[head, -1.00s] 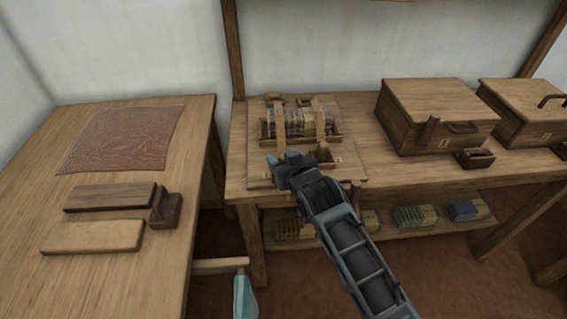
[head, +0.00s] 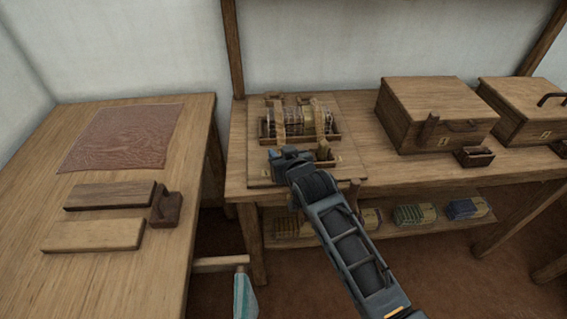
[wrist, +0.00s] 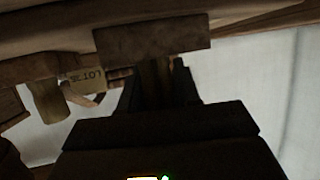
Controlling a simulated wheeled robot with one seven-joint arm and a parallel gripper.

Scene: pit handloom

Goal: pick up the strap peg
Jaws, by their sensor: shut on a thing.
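My gripper (head: 287,155) is over the front of a wooden board (head: 350,172) on the bench. In the wrist view it (wrist: 155,85) is shut on a narrow brown piece between its fingers, which I take to be the strap peg (wrist: 155,75). A dark brown block (wrist: 153,40) lies across just beyond the fingertips; I cannot tell whether it belongs to the peg. In the head view my gripper hides the peg. A similar light peg (head: 323,151) stands to its right.
A tray with a striped bundle and two upright straps (head: 319,118) is just behind my gripper. Lidded wooden boxes (head: 432,110) stand to the right. A label (wrist: 86,78) and a pale round post (wrist: 45,100) are close by in the wrist view.

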